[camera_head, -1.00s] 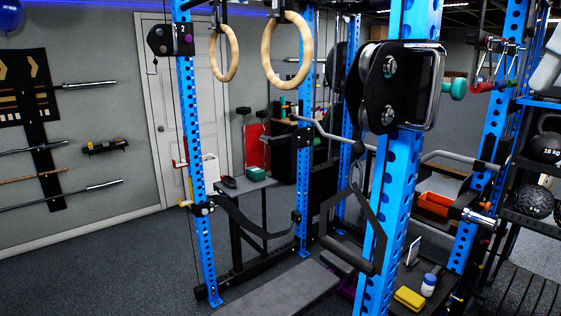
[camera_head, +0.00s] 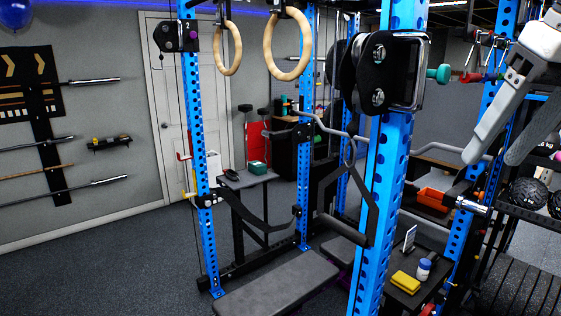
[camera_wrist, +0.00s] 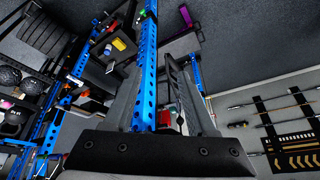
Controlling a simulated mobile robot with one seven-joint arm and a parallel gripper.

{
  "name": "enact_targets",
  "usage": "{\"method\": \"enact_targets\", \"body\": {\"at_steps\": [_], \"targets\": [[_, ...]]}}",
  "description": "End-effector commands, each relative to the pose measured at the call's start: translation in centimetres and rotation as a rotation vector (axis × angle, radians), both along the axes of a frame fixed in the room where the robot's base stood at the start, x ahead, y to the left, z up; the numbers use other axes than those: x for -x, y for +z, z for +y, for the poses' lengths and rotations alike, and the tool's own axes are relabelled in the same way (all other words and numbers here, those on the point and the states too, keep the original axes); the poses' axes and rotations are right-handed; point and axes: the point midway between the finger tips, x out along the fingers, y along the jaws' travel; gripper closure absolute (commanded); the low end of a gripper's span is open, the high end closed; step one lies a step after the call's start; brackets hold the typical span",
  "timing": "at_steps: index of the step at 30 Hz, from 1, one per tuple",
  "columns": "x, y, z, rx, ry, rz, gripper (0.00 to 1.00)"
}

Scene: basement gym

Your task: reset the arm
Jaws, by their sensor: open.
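My gripper (camera_head: 495,158) shows at the upper right of the head view, with its two grey fingers pointing down and to the left. The fingers are apart and nothing is between them. In the wrist view my gripper (camera_wrist: 160,62) shows as two long grey fingers with a gap between them. A blue rack post shows behind and between them. My gripper hangs in front of the rack and the ball shelf in the head view; the distance to them cannot be told.
A blue rack post (camera_head: 385,185) stands close in the middle. A grey bench (camera_head: 278,285) lies at its foot. Black balls (camera_head: 525,190) sit on a shelf at right. Floor at left (camera_head: 110,265) is clear.

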Motion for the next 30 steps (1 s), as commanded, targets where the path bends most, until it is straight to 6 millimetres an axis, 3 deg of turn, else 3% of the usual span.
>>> {"method": "enact_targets", "body": {"at_steps": [1, 9, 18, 24, 30], "targets": [[-0.1, -2.4, 0.9, -0.005, 0.001, 0.0, 0.43], [-0.5, -13.2, 5.1, -0.001, -0.019, -0.017, 0.43], [1.4, -25.5, 9.1, 0.03, -0.026, -0.046, 0.43], [2.6, -30.0, 10.2, 0.044, -0.027, -0.061, 0.43], [2.9, -30.9, 10.3, 0.047, -0.029, -0.064, 0.43]]}}
